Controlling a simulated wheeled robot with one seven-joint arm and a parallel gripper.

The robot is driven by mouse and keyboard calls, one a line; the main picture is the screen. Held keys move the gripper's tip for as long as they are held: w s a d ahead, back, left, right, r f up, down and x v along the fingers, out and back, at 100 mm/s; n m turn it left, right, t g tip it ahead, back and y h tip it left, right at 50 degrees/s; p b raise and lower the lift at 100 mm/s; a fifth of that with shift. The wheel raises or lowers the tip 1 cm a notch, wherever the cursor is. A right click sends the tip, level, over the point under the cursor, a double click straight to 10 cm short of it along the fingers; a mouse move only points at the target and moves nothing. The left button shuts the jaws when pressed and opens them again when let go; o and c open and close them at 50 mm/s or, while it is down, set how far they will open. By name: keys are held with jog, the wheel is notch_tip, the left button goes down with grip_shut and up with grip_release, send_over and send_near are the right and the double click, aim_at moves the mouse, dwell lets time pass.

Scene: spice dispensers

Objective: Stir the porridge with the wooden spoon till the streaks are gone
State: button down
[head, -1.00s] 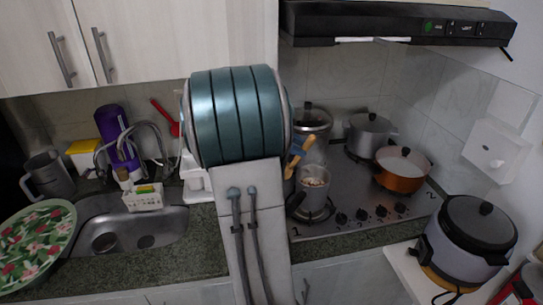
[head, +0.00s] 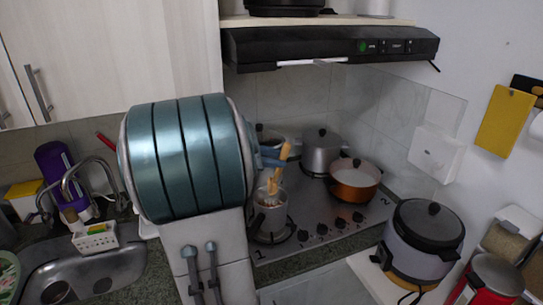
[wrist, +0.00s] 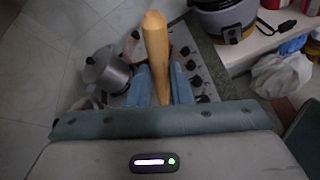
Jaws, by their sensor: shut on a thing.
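The wooden spoon (head: 284,152) is held by its handle in my gripper (head: 272,158), whose blue fingers show beside my large teal arm joint. In the wrist view the spoon handle (wrist: 155,45) stands up between the two blue fingers of my gripper (wrist: 160,80), which are shut on it. The spoon's lower end is at the mouth of the small pot (head: 268,222) on the front left of the stove. Pale, lumpy porridge (head: 266,203) shows inside the pot. How deep the spoon sits, and any streaks, I cannot tell.
An orange pan (head: 354,186) and a lidded grey pot (head: 321,152) stand behind on the steel stove (head: 330,215). A rice cooker (head: 424,238) stands at the right. The sink (head: 90,268) is at the left. The range hood (head: 330,48) hangs above.

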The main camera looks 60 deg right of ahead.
notch_tip(320, 180, down, 12)
jog(key=w+d+b, duration=0.1)
jog(key=w+b, duration=0.1)
jog(key=b, duration=0.5)
jog(key=shift+w+d+b, duration=0.3)
jog(key=shift+d, duration=0.1)
